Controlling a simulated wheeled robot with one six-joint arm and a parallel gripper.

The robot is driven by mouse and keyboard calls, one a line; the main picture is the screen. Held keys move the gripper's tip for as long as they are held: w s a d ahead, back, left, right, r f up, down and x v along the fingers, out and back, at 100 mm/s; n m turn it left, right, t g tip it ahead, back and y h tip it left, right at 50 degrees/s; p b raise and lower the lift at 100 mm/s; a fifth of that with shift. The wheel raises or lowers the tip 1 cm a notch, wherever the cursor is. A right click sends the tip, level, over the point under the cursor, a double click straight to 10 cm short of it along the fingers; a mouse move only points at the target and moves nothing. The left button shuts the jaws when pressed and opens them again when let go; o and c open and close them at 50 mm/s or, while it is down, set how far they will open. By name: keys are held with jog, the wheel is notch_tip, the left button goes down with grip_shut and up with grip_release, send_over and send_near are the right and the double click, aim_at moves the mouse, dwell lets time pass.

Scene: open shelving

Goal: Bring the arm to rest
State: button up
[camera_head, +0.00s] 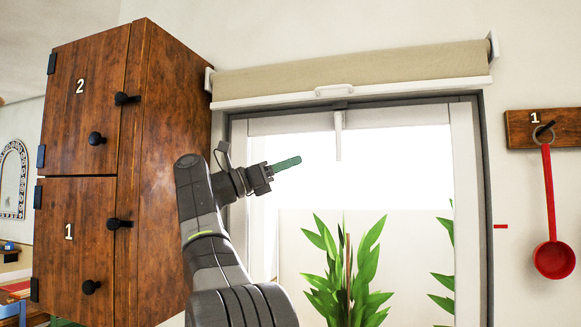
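My arm rises from the bottom of the head view, bends at the elbow and points right. My gripper (268,171) is up in the air in front of the window, to the right of the wooden cabinet. A narrow green piece (287,163) sticks out from its end. I cannot tell whether this is the fingers seen edge-on or a thing held. The gap between the fingers does not show. The gripper appears to touch nothing around it.
A wooden cabinet (172,180) with doors marked 1 and 2 stands close on the left. A window (400,180) with a rolled blind (350,70) is behind the arm. A plant (345,270) shows below. A red ladle (549,200) hangs from a wooden rack (570,127) at right.

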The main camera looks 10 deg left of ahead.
aim_at(338, 145)
jog(key=shift+d, duration=0.1)
jog(key=p+x, duration=0.4)
jog(key=x, duration=0.9)
jog(key=shift+w+d+r+p, duration=0.15)
jog(key=shift+w+d+p, duration=0.1)
jog(key=shift+p, duration=0.15)
jog(key=shift+d, duration=0.1)
